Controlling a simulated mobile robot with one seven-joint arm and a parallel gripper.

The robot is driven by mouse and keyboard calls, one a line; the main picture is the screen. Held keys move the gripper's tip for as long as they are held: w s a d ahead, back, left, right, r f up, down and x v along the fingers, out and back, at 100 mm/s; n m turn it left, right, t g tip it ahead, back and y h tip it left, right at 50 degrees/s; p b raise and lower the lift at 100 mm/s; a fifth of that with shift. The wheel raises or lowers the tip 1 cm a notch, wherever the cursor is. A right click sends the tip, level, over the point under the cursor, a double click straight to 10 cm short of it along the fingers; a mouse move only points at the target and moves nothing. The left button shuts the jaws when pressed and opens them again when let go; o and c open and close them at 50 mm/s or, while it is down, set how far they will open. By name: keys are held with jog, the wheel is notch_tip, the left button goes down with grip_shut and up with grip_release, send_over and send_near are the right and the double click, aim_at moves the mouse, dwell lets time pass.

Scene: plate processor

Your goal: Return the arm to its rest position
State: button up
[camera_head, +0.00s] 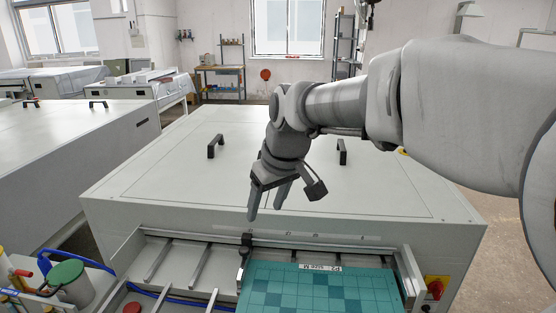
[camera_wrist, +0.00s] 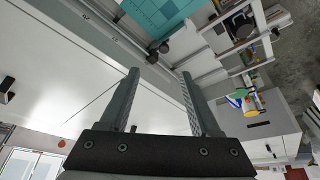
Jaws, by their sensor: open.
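My gripper (camera_head: 267,201) hangs from my arm above the front edge of the plate processor (camera_head: 190,185), fingers pointing down in the head view. Its two fingers are apart with nothing between them, also in the wrist view (camera_wrist: 158,75). A teal checkered plate (camera_head: 318,291) lies in the machine's front tray, below and to the right of my gripper. A black clamp (camera_head: 245,250) stands at the plate's left corner, below the fingertips. The plate shows at the top of the wrist view (camera_wrist: 160,14), apart from the fingers.
The lid has two black handles, left (camera_head: 215,146) and right (camera_head: 342,152). A red and yellow switch (camera_head: 436,288) is at the front right. A green-lidded container (camera_head: 65,273) stands at the lower left. The space above the lid's left half is clear.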

jog(key=s+d+f+m+t+h, duration=0.2)
jog(key=s+d+m, duration=0.5)
jog(key=s+d, duration=1.1)
jog(key=shift+s+f+m+h, duration=0.3)
jog(key=shift+s+f, duration=0.05)
jog(key=shift+s, duration=0.8)
